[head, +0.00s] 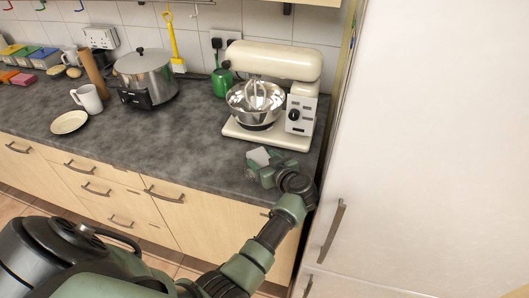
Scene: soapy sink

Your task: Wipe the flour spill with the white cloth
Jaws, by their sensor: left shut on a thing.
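My left gripper (257,164) is low at the right end of the dark grey worktop (190,150), in front of the stand mixer. It is shut on the white cloth (259,155), of which a small pale patch shows at the fingers. The rest of the cloth is hidden by the gripper. I cannot tell whether the cloth touches the worktop. I cannot make out any flour spill on the visible worktop; the area under the gripper is hidden. My right gripper is not in view.
A cream stand mixer (272,72) with a steel bowl stands just behind the gripper. A tall white fridge (430,140) closes off the right. A steel pot (145,70), white mug (88,98) and plate (69,122) stand to the left. The worktop's middle is clear.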

